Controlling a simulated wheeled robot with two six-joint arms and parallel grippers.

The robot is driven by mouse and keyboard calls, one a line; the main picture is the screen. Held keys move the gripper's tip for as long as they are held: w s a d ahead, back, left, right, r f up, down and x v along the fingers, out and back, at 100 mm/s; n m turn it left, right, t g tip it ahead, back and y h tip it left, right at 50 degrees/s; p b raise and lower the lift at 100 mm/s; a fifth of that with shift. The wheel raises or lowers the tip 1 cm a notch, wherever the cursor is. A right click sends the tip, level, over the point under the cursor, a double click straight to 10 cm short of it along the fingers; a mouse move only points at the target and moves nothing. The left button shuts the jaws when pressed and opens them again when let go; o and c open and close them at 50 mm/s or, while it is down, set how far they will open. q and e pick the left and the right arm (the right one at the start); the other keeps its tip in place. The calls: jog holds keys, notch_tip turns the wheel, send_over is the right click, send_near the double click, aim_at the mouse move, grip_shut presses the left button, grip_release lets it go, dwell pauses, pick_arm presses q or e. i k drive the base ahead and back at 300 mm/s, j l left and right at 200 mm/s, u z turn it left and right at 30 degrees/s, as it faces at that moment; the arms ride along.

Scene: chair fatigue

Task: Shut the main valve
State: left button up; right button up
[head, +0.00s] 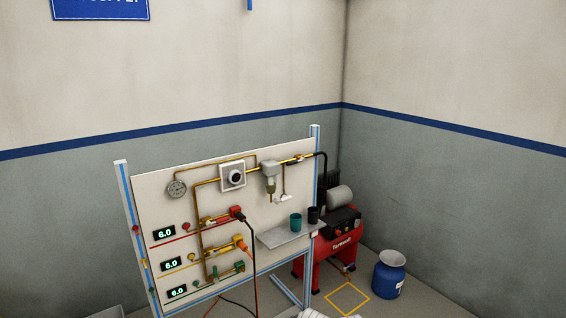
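A pale panel (155,203) on a metal frame stands against the grey wall and carries brass pipework (198,212). On the top pipe, near the black hose (321,172) at the right, a small fitting (295,160) sits in line; its handle position is too small to tell. Left of it hang a grey filter unit (270,173) and a white square plate with a round black knob (235,177). Which of these is the main valve is not clear from this view. Red (222,217), orange-yellow (228,247) and green (228,271) branch fittings sit below. Neither gripper shows.
Displays read 6.0 (164,233). A grey shelf (280,236) with a teal cup (296,221) and a dark cup (313,214) juts from the panel. A red compressor (325,250) and a blue drum (388,279) stand at right. Cables hang in front.

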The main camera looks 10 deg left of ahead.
aim_at(295, 162)
jog(key=i+l+u, duration=0.6)
jog(key=i+l, duration=0.1)
jog(key=i, duration=0.05)
